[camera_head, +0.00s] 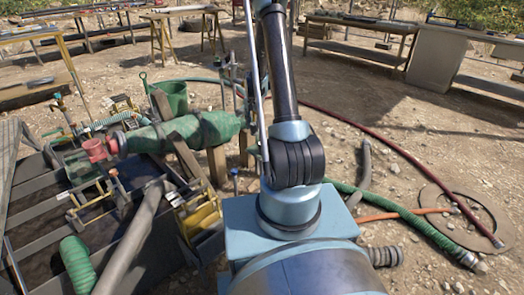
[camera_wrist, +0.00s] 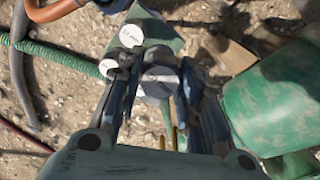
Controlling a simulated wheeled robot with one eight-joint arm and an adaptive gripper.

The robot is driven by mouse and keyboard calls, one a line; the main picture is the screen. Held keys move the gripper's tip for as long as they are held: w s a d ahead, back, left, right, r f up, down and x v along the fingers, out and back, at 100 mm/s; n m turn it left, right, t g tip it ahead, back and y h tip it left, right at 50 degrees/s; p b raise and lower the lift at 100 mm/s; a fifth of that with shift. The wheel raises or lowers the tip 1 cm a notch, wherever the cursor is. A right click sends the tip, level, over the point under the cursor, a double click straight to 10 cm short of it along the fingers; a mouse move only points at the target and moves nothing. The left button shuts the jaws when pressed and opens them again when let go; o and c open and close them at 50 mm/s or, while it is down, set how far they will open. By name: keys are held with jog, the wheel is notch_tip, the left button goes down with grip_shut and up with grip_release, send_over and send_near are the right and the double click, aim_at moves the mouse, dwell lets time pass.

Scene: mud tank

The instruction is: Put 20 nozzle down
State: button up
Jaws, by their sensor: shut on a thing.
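My gripper (camera_wrist: 158,90) is in the wrist view, its dark fingers closed around a grey, round-topped piece (camera_wrist: 160,78), which appears to be the nozzle. The fingers cover its sides, and its lower part is hard to make out. Two small white discs with unreadable marks, an upper disc (camera_wrist: 131,35) and a lower disc (camera_wrist: 108,67), show beside it. A teal block (camera_wrist: 165,35) lies behind it; I cannot tell if they touch. In the head view my arm fills the middle and I cannot make out the gripper or the held piece.
A green wrapped cylinder (camera_head: 195,132) with a red end fitting (camera_head: 94,148) lies left of my arm; a large green rounded body (camera_wrist: 275,100) fills the wrist view's right. A green bucket (camera_head: 171,97) stands behind. Hoses and a round plate (camera_head: 462,215) lie on stony ground at right.

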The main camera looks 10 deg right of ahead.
jog(key=shift+w+f+m, duration=0.4)
jog(key=shift+f+m, duration=0.2)
jog(key=shift+f, duration=1.2)
jog(key=shift+w+f+m, duration=0.45)
jog(key=shift+f+m, duration=0.15)
jog(key=shift+f, duration=1.2)
jog(key=shift+w+f+m, duration=0.4)
jog(key=shift+f+m, duration=0.2)
jog(key=shift+f, duration=1.2)
jog(key=shift+f, duration=0.1)
jog(key=o, duration=0.8)
